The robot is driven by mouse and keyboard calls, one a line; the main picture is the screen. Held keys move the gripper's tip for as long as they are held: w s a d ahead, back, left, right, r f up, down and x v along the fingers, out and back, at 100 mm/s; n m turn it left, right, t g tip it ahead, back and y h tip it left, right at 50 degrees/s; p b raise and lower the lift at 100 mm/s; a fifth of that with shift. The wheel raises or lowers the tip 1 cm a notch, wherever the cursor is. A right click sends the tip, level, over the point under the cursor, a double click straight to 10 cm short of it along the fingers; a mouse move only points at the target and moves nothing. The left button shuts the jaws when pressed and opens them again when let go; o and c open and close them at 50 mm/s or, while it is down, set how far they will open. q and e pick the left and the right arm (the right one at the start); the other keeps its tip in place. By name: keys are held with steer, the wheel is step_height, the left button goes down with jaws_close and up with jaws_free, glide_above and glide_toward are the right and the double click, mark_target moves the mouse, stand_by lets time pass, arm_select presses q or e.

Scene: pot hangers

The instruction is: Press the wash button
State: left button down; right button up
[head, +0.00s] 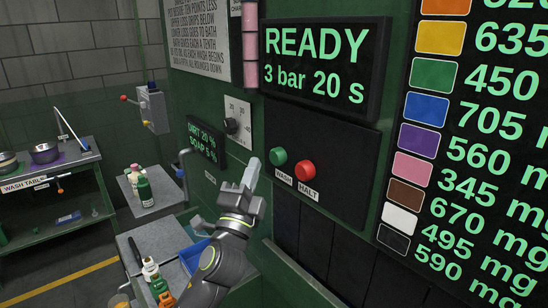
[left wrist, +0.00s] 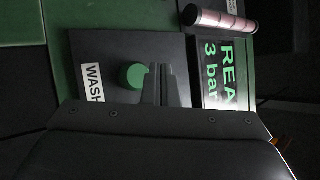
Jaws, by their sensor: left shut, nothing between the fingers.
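The green wash button (head: 278,157) sits on a dark panel (head: 340,180) on the green wall, above a white WASH label (head: 284,178). My left gripper (head: 251,167) is shut and empty, just left of the button in the head view, with a gap seen between them there. In the left wrist view the green button (left wrist: 133,76) shows right beside the shut fingertips (left wrist: 160,75); whether they touch I cannot tell. My right gripper is not in view.
A red HALT button (head: 305,171) is close right of the green one. Above is a display (head: 320,65) reading READY, 3 bar 20 s. A dial (head: 232,126) is to the left. Bottles (head: 152,275) stand on a lower counter; a wash table (head: 50,165) is at far left.

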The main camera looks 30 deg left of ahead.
mark_target(271, 152)
arm_select(q)
steer(key=shift+w+d, duration=0.2)
steer(key=shift+w, duration=0.3)
steer(key=shift+w+d, duration=0.2)
steer(key=shift+w, duration=0.25)
stand_by(0.5)
steer(key=shift+w, duration=0.1)
stand_by(0.9)
steer(key=shift+w+d, duration=0.15)
steer(key=shift+w, duration=0.15)
steer(key=shift+w+d, duration=0.2)
steer(key=shift+w, duration=0.2)
stand_by(0.7)
steer(key=shift+s, duration=0.1)
steer(key=shift+s+a, duration=0.35)
steer(key=shift+s, duration=0.35)
